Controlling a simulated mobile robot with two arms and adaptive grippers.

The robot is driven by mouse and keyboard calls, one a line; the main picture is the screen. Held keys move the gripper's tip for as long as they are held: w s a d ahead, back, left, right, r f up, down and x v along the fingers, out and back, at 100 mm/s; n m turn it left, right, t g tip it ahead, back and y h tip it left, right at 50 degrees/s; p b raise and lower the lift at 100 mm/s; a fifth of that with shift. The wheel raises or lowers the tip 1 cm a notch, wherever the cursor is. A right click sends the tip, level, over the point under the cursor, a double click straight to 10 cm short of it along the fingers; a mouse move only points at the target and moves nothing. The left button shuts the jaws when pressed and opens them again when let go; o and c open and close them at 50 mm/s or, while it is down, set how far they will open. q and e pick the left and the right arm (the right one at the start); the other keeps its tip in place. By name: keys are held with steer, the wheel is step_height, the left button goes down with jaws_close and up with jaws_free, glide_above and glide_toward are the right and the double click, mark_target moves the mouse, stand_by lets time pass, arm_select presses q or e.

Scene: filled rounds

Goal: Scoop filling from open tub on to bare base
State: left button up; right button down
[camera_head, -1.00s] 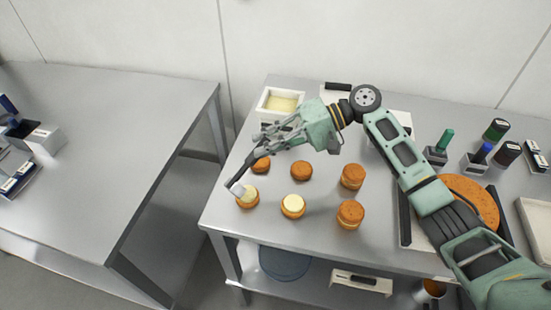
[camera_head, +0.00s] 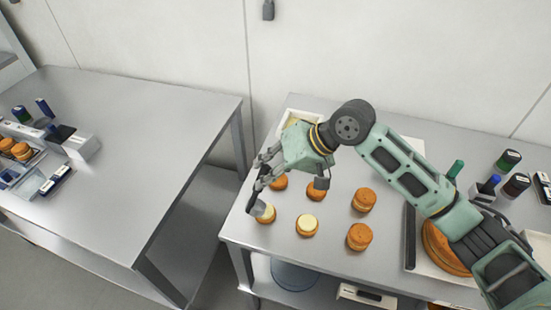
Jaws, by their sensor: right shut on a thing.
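My right gripper (camera_head: 260,172) is shut on a dark-handled scoop (camera_head: 254,203) above the table's left end. The scoop's pale head is over or against the front-left round (camera_head: 266,219); contact cannot be told. Pale filling seems to show on that round. The front-middle round (camera_head: 307,229) has a pale filled top. A plain orange-brown base (camera_head: 279,183) sits behind, partly hidden by the gripper. The open tub (camera_head: 294,115) of pale filling stands at the back left, mostly hidden behind my right gripper. My left gripper is not in view.
Two taller capped rounds (camera_head: 364,199) (camera_head: 359,238) stand to the right. A tray with a large orange-brown disc (camera_head: 441,248) lies under my right arm. Coloured bottles (camera_head: 507,160) stand at the right. A second table (camera_head: 150,150) stands left, across a gap.

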steer(key=s+a+r+n+t+h+p, duration=0.1)
steer(key=s+a+r+t+h+p, duration=0.2)
steer(key=p, duration=0.4)
steer(key=shift+s+a+r+n+h, duration=0.15)
steer(key=shift+s+a+n+h, duration=0.2)
steer(key=shift+a, duration=0.4)
